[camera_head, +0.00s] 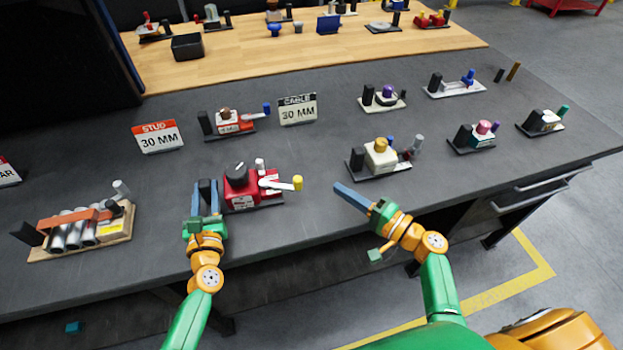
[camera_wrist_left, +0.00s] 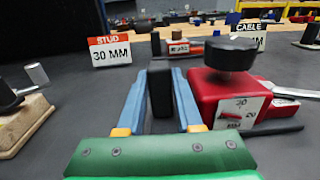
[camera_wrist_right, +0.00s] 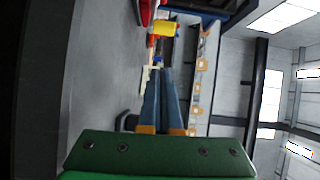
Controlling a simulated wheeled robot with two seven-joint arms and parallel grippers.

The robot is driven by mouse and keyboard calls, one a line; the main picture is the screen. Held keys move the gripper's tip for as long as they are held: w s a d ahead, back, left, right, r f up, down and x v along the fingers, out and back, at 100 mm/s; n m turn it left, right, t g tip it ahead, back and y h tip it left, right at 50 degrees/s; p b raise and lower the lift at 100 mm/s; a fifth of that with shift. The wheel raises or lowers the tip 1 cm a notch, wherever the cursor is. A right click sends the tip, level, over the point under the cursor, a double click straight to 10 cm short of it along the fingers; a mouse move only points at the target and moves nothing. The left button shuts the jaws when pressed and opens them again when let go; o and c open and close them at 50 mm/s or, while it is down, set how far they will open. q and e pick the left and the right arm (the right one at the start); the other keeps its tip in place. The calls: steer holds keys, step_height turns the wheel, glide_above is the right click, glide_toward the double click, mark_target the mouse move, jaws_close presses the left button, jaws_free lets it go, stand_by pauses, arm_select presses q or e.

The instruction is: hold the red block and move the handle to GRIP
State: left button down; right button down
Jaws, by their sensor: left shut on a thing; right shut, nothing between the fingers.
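The red block (camera_head: 238,188) stands on a dark base on the grey bench, with a black round knob (camera_head: 236,171) on top. It also shows in the left wrist view (camera_wrist_left: 220,96). Its white handle points right and ends in a yellow tip (camera_head: 298,183); the tip also shows in the right wrist view (camera_wrist_right: 165,28). My left gripper (camera_head: 207,190) is shut on the black upright post (camera_wrist_left: 160,88) just left of the red block, with a finger on each side. My right gripper (camera_head: 340,188) is shut and empty, its fingertips right of the yellow tip and apart from it.
A stud sign (camera_head: 158,136) and a cable sign (camera_head: 297,110) stand behind. A tan-block device (camera_head: 380,157) is behind my right gripper. A wooden stand with metal cylinders (camera_head: 80,232) is at the left. The bench between the yellow tip and my right gripper is clear.

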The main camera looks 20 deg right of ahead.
steer(key=shift+w+d+r+m+t, duration=0.1)
steer(key=shift+d+m+t, duration=0.25)
steer(key=shift+d, duration=0.3)
steer(key=shift+w+a+h, duration=0.1)
steer(key=shift+w+h, duration=0.2)
steer(key=shift+w, duration=0.1)
steer(key=x, duration=0.9)
steer(key=shift+s+a, duration=0.15)
steer(key=shift+a, duration=0.15)
steer(key=shift+s+a, duration=0.7)
steer(key=shift+s, duration=0.25)
steer(key=shift+s+a, duration=0.45)
steer(key=shift+s, duration=0.05)
steer(key=shift+s+a, duration=0.4)
steer(key=shift+s, duration=0.25)
